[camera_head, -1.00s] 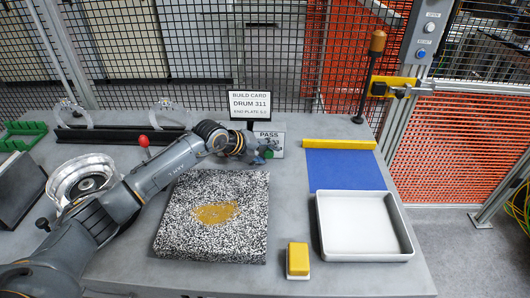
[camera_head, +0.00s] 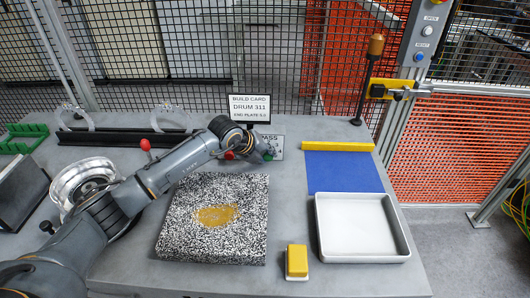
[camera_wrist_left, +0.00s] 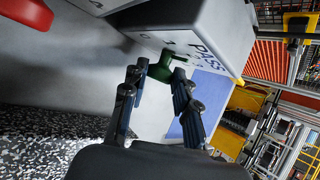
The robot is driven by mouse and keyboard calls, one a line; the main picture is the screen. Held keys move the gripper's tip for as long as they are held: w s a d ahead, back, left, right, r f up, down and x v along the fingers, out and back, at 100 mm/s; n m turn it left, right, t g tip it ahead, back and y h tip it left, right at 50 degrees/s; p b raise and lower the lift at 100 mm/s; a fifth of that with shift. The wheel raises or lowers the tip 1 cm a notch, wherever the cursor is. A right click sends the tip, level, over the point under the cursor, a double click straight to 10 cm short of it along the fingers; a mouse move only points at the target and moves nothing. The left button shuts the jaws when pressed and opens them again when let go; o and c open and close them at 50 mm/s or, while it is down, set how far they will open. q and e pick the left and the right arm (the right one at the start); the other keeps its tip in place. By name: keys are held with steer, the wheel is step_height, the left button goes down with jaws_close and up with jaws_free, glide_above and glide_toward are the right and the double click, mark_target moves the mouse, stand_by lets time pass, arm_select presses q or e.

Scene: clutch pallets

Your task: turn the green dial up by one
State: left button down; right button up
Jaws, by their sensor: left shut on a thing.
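The green dial (camera_wrist_left: 168,66) sits on the face of a grey box marked PASS (camera_wrist_left: 218,35). In the left wrist view the two fingers of my left gripper (camera_wrist_left: 162,74) stand on either side of the dial, shut on it. In the head view my left gripper (camera_head: 262,152) is at the PASS box (camera_head: 278,147) at the back of the table, and only a bit of green (camera_head: 269,157) shows by its fingertips. Some digits show on the box face, but I cannot read the dial's setting. My right gripper is not in view.
A build card sign (camera_head: 249,107) stands just behind the box. A speckled block (camera_head: 180,225) lies in front, with a yellow block (camera_head: 297,260), a white tray (camera_head: 319,235) and a blue mat (camera_head: 345,172) to the right. A red knob (camera_head: 145,143) stands left.

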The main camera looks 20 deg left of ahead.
arm_select(q)
steer(key=shift+d+r+y, duration=0.1)
steer(key=shift+d+y, duration=0.05)
steer(key=shift+y, duration=0.25)
steer(key=shift+d+m+g+y, duration=0.1)
steer(key=shift+m+g+y, duration=0.3)
steer(key=shift+y, duration=0.3)
steer(key=shift+w+d+m+g+y+b, duration=0.1)
steer(key=shift+m+g+y+b, duration=0.2)
steer(key=shift+y+b, duration=0.5)
steer(key=shift+d+m+g+y+b, duration=0.1)
steer(key=shift+m+g+y+b, duration=0.15)
steer(key=shift+y+b, duration=0.55)
steer(key=c, duration=1)
jaws_free()
steer(key=shift+c, duration=0.2)
steer(key=v, duration=1.2)
steer(key=shift+d, duration=0.15)
